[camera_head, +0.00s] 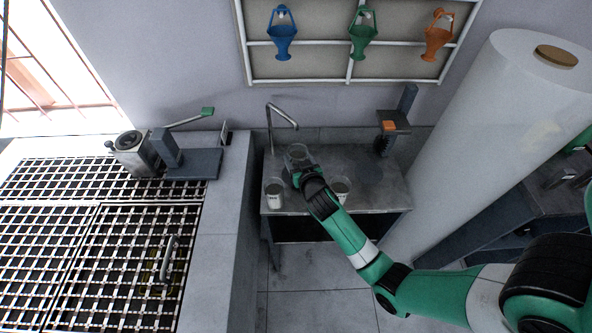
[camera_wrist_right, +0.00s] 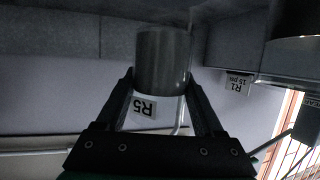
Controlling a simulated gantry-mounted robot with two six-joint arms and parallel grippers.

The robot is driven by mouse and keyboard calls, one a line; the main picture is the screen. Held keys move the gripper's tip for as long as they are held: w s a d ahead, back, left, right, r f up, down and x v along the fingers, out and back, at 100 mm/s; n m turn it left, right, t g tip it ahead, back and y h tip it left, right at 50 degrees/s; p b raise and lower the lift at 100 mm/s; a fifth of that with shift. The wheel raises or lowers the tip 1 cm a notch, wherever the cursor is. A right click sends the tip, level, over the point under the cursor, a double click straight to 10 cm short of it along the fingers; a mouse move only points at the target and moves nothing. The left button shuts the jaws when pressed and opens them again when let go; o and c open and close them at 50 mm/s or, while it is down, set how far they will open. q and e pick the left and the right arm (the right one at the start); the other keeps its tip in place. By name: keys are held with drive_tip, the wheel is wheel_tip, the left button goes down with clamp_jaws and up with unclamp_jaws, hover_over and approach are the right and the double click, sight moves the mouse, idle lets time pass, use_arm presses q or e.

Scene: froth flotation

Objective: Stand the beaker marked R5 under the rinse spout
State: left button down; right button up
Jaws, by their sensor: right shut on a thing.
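A beaker marked R5 (camera_wrist_right: 160,62) is between the fingers of my right gripper (camera_wrist_right: 165,97) in the right wrist view. Its label reads upside down there, and its contents look dark grey. In the head view the beaker (camera_head: 298,152) is near the back of the small metal bench, just below the tip of the rinse spout (camera_head: 284,115). My right gripper (camera_head: 299,169) reaches it from the front and is shut on it. I cannot tell whether the beaker's base touches the bench. My left gripper is not in view.
Two more beakers stand on the bench (camera_head: 375,196), one at the front left (camera_head: 273,192) and one right of my wrist (camera_head: 340,190). A grey stand with an orange part (camera_head: 389,128) is at the back right. Left is a grated floor (camera_head: 60,240); right, a large white roll (camera_head: 490,140).

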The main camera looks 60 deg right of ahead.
sight(296, 165)
drive_tip(key=shift+w+d+f, duration=0.45)
drive_tip(key=shift+d+f, duration=0.05)
drive_tip(key=shift+f, duration=0.2)
drive_tip(key=shift+w+d+f+b, duration=0.1)
drive_tip(key=shift+f+b, duration=0.95)
drive_tip(key=shift+f, duration=0.75)
drive_tip(key=shift+f, duration=0.15)
drive_tip(key=o, duration=1.4)
